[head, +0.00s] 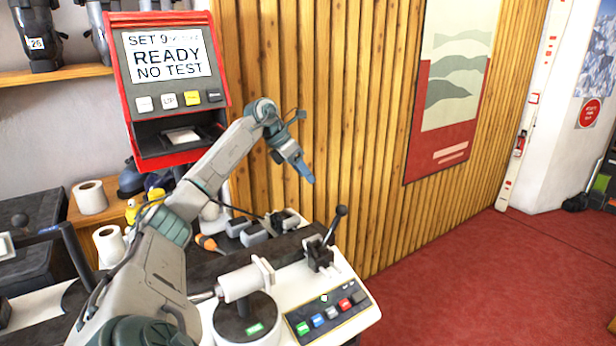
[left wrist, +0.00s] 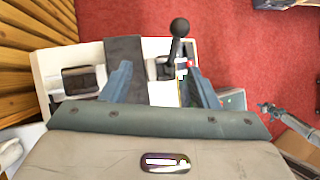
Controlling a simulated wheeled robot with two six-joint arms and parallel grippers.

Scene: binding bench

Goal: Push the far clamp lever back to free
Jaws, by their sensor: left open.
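A black clamp lever (head: 335,225) with a ball knob stands on a black block on the white bench machine. It leans up and to the right in the head view. My left gripper (head: 302,170) is above and to the left of the knob, pointing down, apart from it in the picture. In the left wrist view, the lever (left wrist: 176,48) shows between the two blue fingers of my open left gripper (left wrist: 158,72), closer to the right finger. I cannot tell whether it touches.
A button panel (head: 332,312) and a white roller (head: 243,282) are near the lever's base. A red-framed screen (head: 168,60) reads READY, NO TEST. The wooden slat wall (head: 345,100) stands behind my arm. Red floor (head: 480,270) is open at right.

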